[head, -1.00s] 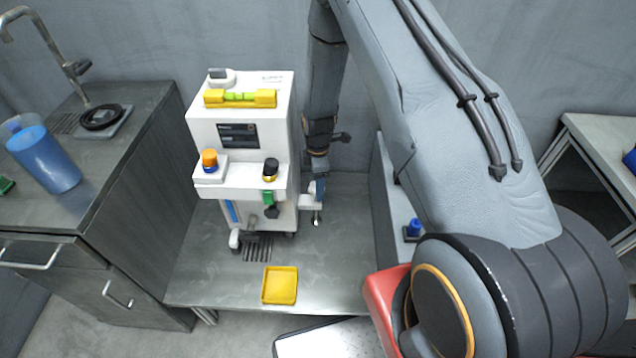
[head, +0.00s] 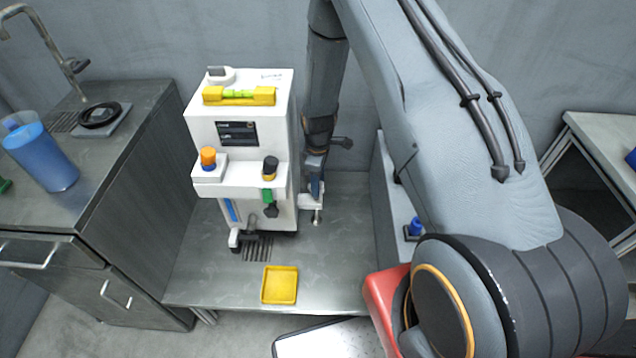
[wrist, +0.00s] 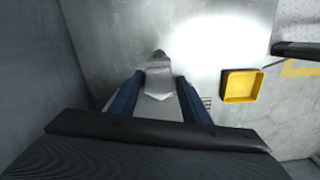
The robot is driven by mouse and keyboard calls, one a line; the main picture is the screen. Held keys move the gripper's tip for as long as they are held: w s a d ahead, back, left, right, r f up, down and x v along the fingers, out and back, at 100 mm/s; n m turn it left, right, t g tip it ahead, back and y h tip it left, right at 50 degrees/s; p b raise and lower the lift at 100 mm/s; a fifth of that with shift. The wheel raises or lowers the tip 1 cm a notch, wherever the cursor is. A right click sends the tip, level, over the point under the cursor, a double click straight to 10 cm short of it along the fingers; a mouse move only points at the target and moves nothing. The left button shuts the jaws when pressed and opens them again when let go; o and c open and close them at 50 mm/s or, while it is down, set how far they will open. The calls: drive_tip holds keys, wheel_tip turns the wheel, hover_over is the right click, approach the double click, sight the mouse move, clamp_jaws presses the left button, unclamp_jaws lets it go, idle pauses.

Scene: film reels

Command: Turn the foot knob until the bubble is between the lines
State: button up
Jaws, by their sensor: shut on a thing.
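The white machine (head: 262,135) stands on the steel bench. A yellow spirit level (head: 212,97) with a green vial (head: 239,94) lies on its top. The bubble and lines are too small to read. My gripper (head: 316,190) is low at the machine's right side, by its right foot (head: 317,216). In the wrist view my gripper's blue fingers (wrist: 158,98) are shut on a pale grey piece (wrist: 158,78), which seems to be the foot knob. The fingers hide part of it.
A yellow tray (head: 280,299) lies in front of the machine and also shows in the wrist view (wrist: 228,86). A counter with a blue jug (head: 42,158) is at left. A grey panel (head: 392,200) stands right of my gripper.

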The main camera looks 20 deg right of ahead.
drive_tip(key=o, duration=1.1)
drive_tip(key=shift+c, duration=0.2)
drive_tip(key=shift+r+b, duration=0.4)
drive_tip(key=shift+r, duration=3.45)
